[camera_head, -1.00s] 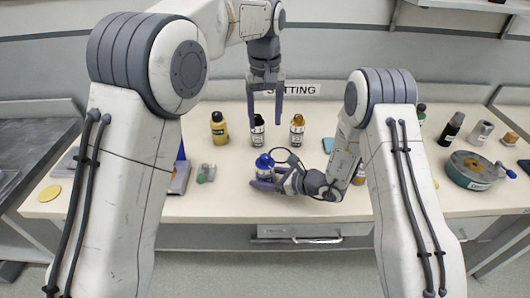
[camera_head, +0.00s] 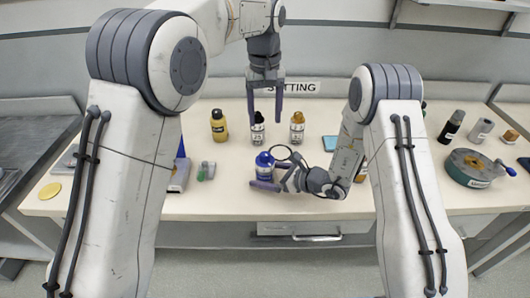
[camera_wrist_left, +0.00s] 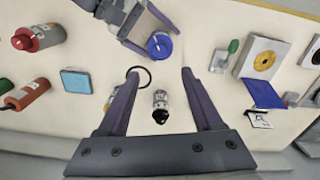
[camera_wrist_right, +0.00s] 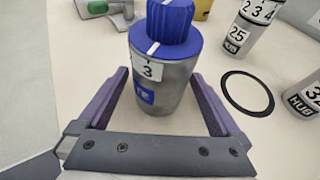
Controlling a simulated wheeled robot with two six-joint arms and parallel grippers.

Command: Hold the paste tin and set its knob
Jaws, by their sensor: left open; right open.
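The paste tin (camera_head: 264,172) is a grey can with a ribbed blue knob on top, upright near the front edge of the bench. My right gripper (camera_head: 270,184) is open and low at the tin. In the right wrist view the tin (camera_wrist_right: 165,85) stands between its two fingers (camera_wrist_right: 160,88), with gaps at both sides. A white mark shows on the knob and a label reading 3 on the body. My left gripper (camera_head: 265,118) is open and empty, pointing down above the back row of bottles. In the left wrist view the blue knob (camera_wrist_left: 159,45) lies beyond its fingertips.
A yellow bottle (camera_head: 219,128), a dark-capped bottle (camera_head: 257,135) and an orange-capped bottle (camera_head: 297,130) stand behind the tin. A black ring (camera_wrist_right: 247,92) lies beside it.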

